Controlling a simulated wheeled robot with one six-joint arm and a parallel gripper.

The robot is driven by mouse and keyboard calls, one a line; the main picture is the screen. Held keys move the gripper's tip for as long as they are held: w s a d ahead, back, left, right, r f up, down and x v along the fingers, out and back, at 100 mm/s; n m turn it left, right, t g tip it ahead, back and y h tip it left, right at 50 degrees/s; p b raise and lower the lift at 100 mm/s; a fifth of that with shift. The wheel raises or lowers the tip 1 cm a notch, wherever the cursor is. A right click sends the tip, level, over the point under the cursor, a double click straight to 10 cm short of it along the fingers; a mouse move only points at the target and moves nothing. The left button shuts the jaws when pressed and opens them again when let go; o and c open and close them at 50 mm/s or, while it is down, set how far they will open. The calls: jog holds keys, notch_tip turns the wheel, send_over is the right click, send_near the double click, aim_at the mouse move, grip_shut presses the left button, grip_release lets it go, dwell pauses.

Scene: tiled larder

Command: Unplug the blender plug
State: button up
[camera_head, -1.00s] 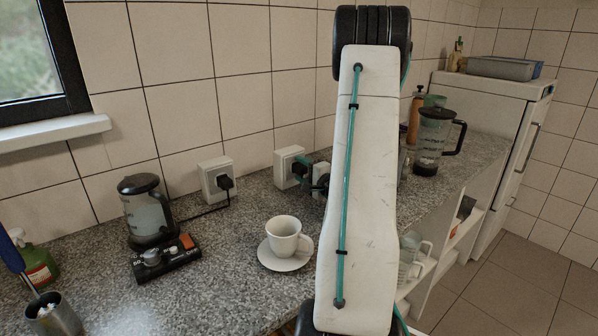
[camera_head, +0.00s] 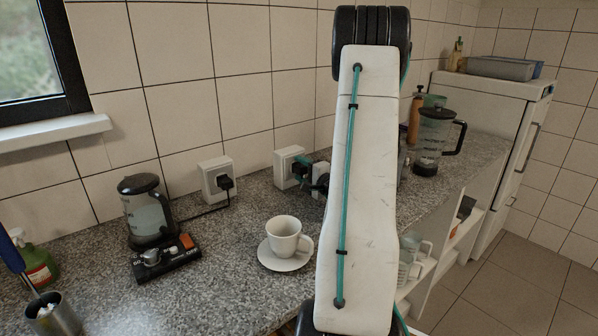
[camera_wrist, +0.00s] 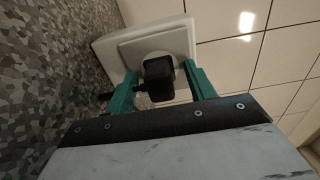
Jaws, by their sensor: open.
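A black plug (camera_wrist: 158,80) sits in a white wall socket (camera_wrist: 150,45) in the wrist view. My gripper (camera_wrist: 160,70) is open, its teal fingers on either side of the plug with gaps showing. In the head view my gripper (camera_head: 303,172) is at the right-hand wall socket (camera_head: 284,161), partly hidden by my arm. A blender with a dark-lidded jug (camera_head: 433,135) stands on the counter right of my arm. The cord from the plug at my gripper is mostly hidden, so I cannot tell which appliance it feeds.
A white cup (camera_head: 285,235) on a saucer (camera_head: 283,262) stands on the counter below the sockets.

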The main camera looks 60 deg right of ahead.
aim_at(305, 172)
grip_shut()
jog(key=shift+v, duration=3)
